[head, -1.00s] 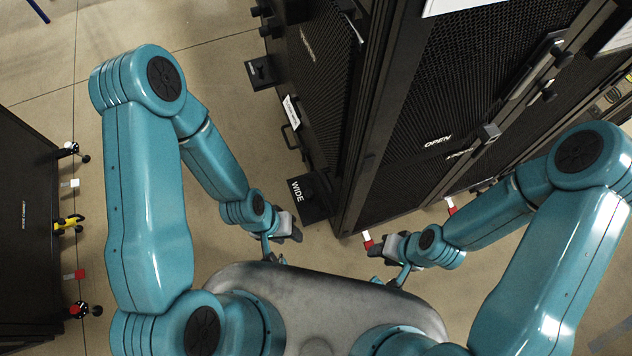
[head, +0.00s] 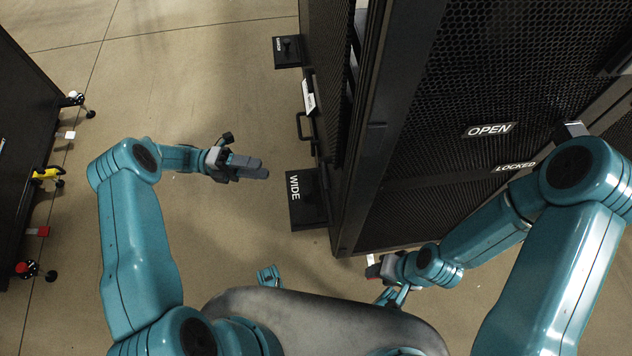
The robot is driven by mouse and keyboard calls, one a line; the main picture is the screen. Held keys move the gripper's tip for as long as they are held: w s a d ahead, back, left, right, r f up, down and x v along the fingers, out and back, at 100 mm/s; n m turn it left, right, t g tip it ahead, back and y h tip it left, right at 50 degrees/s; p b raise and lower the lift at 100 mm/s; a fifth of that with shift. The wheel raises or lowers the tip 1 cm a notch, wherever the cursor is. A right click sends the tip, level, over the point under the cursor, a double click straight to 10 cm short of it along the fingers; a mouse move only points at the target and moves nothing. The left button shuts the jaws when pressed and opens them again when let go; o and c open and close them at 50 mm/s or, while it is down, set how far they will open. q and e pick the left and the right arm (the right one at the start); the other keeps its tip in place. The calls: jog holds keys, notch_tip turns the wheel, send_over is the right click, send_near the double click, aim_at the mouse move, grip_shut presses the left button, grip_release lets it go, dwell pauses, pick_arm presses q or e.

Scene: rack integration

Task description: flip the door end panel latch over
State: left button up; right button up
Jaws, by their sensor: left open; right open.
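The tall black rack (head: 372,140) stands at the right with mesh door panels. Its door carries an OPEN label (head: 489,130) and a LOCKED label (head: 515,167). A small grey block (head: 573,129), which looks like the latch, sits between and right of these labels, partly behind my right arm. My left gripper (head: 262,168) is open and empty, pointing right, just left of the rack's side and apart from it. My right gripper (head: 374,270) is open at the rack's lower corner, well below the grey block; whether it touches anything cannot be told.
A black plate marked WIDE (head: 305,200) juts from the rack's side near my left gripper. A handle (head: 305,126) and another black plate (head: 287,52) are further back. A dark cabinet (head: 28,130) stands at the far left. Open floor (head: 200,80) lies between.

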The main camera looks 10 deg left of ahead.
pick_arm(q)
jog(key=x, duration=1.5)
jog(key=shift+d, duration=0.35)
jog(key=shift+r, duration=0.15)
grip_shut()
